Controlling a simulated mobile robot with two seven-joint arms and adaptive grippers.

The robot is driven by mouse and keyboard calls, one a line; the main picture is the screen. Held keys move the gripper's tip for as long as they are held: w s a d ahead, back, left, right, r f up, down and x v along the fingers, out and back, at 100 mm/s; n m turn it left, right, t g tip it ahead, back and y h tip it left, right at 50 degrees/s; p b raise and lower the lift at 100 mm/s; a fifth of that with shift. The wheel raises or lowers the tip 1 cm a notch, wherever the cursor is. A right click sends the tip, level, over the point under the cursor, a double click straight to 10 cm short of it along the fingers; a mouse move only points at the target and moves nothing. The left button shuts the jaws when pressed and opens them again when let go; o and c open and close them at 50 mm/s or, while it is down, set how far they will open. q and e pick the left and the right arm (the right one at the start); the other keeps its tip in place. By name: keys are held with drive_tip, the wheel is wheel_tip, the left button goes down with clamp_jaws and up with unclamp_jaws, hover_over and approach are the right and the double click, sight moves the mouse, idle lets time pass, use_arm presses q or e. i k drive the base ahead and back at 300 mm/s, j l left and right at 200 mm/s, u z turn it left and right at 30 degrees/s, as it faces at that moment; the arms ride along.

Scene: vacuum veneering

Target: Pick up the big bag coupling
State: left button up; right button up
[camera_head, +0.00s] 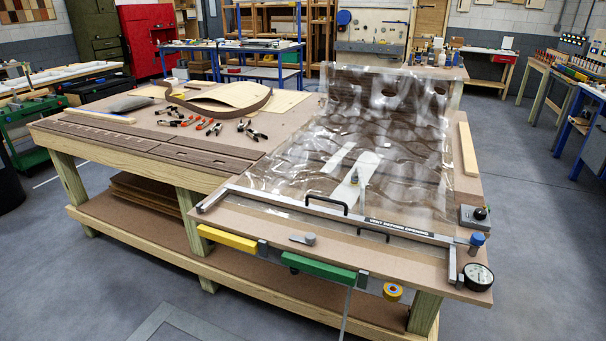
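Neither of my grippers is in view. A clear vacuum bag (320,140) lies over the right part of the workbench, wrinkled, with its far end raised over a dark upright piece. A small upright fitting (354,176) stands on the bag over a pale strip. A short blue-capped cylinder (477,240) stands at the bench's front right corner, beside the end of the metal closing bar (350,221). I cannot tell for sure which of these fittings is the big bag coupling. A small grey metal piece (303,239) lies at the front edge.
A grey box with a black knob (474,215) and a round gauge (478,276) are at the right corner. Yellow (228,238) and green (318,269) bars line the front edge. Several clamps (210,126) lie on the left part of the bench. The floor in front is mostly clear.

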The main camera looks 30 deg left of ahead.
sight(354, 177)
drive_tip(key=i+j+u, duration=0.1)
drive_tip(key=i+u, duration=0.65)
drive_tip(key=i+l, duration=0.05)
